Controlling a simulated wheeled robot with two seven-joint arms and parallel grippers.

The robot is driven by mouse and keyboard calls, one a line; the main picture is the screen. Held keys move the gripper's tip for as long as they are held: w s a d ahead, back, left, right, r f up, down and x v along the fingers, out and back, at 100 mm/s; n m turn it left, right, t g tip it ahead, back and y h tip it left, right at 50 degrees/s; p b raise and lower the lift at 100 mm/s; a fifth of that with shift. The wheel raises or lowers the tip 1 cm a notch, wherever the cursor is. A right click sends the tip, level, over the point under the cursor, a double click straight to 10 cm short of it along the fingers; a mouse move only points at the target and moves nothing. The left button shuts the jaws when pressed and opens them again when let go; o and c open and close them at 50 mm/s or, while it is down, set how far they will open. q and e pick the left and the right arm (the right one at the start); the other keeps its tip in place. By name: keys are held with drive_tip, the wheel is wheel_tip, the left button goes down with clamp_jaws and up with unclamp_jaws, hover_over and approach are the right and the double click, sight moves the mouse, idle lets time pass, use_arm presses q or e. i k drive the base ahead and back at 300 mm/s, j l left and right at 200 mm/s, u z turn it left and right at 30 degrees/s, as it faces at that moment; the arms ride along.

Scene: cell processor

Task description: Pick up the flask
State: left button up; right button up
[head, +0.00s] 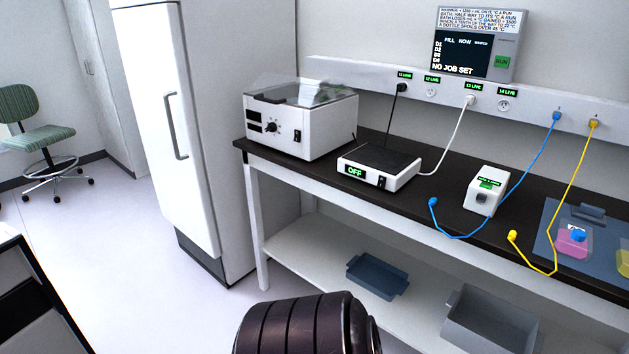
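A clear flask with pink liquid and a blue cap (574,242) is at the right of the head view. It is on a blue-grey mat (553,263) on the dark bench top. Part of a second container with yellow contents (623,262) shows at the right edge, cut off by the frame. Neither of my grippers is in view, so their positions relative to the flask are not visible.
On the bench (395,205) stand a lidded white bath (300,120), a flat device reading OFF (380,168) and a small white box (487,190). Blue (462,236) and yellow (549,240) cables trail near the mat. Grey trays (377,278) sit on the lower shelf.

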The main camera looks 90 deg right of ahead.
sight(573, 238)
drive_tip(key=z, duration=4.3)
drive_tip(key=i+j, duration=0.1)
drive_tip(key=j, duration=0.25)
